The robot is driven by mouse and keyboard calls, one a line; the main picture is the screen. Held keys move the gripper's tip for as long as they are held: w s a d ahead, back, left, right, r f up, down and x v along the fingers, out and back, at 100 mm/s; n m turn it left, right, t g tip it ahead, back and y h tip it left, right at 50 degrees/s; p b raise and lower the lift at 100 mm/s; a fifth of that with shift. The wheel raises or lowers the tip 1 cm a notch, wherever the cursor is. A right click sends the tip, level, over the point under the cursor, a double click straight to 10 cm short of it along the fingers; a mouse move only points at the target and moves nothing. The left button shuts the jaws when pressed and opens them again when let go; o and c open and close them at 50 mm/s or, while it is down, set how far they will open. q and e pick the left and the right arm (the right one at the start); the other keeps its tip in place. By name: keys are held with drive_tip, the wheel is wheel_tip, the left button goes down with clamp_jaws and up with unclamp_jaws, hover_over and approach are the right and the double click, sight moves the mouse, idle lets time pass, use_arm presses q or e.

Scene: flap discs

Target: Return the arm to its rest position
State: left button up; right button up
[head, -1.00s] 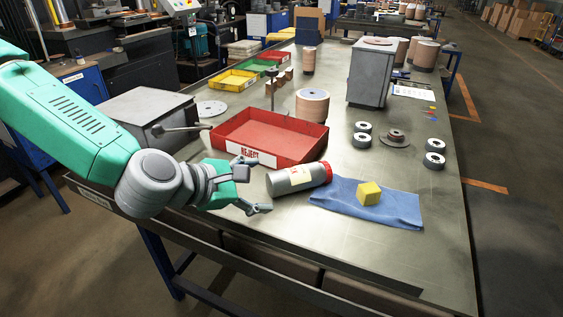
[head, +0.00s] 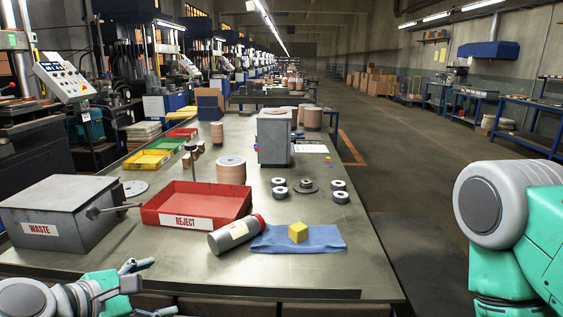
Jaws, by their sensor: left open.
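My left gripper (head: 146,288) is at the lower left of the head view, low at the table's front edge. Its two fingers are apart with nothing between them. My right arm shows at the right edge as a green and grey link, but its gripper is out of view. A grey bottle with a red cap (head: 233,236) lies on its side on the table, apart from the left gripper.
A red REJECT tray (head: 222,205) and a grey WASTE box (head: 60,208) stand behind the left gripper. Several small discs, a grey box (head: 273,140) and brown disc stacks (head: 231,171) stand farther back. The table's front right (head: 355,270) is clear.

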use_arm(q)
drive_tip(key=s+a+f+m+g+y, duration=0.2)
drive_tip(key=s+f+m+g, duration=0.3)
drive_tip(key=s+f+m, duration=0.7)
drive_tip(key=s+a+f+m+g+y, duration=0.3)
drive_tip(key=s+f+m+g, duration=0.2)
drive_tip(key=s+f+m, duration=0.7)
wheel_tip(320, 180, down, 4)
drive_tip(key=shift+s+r, duration=0.2)
drive_tip(key=shift+s, duration=0.5)
